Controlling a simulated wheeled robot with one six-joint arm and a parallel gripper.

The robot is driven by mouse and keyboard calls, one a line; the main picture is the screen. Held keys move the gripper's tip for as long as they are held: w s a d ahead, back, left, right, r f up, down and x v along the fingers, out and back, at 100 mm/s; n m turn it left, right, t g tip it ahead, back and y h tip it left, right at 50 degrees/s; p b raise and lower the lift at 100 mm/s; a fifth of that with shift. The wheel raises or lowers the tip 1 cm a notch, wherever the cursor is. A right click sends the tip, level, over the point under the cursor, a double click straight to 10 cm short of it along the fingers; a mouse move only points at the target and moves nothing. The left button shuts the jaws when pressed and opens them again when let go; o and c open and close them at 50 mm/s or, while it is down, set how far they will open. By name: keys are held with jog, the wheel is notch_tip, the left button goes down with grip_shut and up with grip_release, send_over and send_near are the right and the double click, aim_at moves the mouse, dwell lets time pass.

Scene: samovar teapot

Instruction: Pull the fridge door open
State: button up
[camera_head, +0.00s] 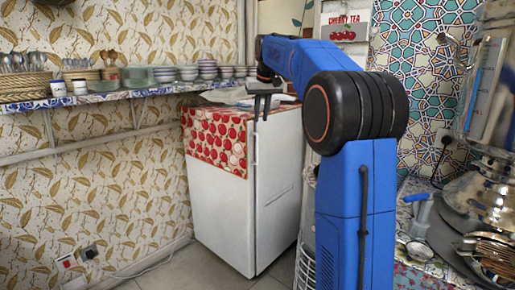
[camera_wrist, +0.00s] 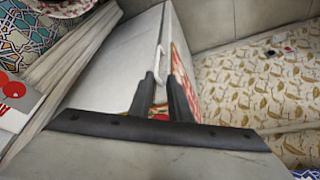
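The white fridge (camera_head: 218,205) stands against the wall, with a red fruit-patterned cloth (camera_head: 215,140) hanging over its top. Its door (camera_head: 278,190) looks shut, and a slim upright handle (camera_head: 255,150) is near the front corner. My gripper (camera_head: 261,119) points down at the top of the fridge, close above the handle. In the wrist view the fingers of my gripper (camera_wrist: 161,76) are apart, with the pale handle (camera_wrist: 159,60) showing near and between the fingertips. I cannot tell whether either finger touches it. The handle's lower end is partly hidden by the fingers.
A wall shelf (camera_head: 130,92) with stacked bowls and glasses runs left of the fridge. A metal samovar (camera_head: 490,190) and dishes crowd the counter at right. A white wire rack (camera_head: 305,265) stands close to the door's right side. Some floor (camera_head: 200,270) is free in front.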

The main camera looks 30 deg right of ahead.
jog(key=x, duration=1.1)
jog(key=w+d+x, duration=0.1)
jog(key=x, duration=0.5)
jog(key=shift+w, duration=0.2)
grip_shut()
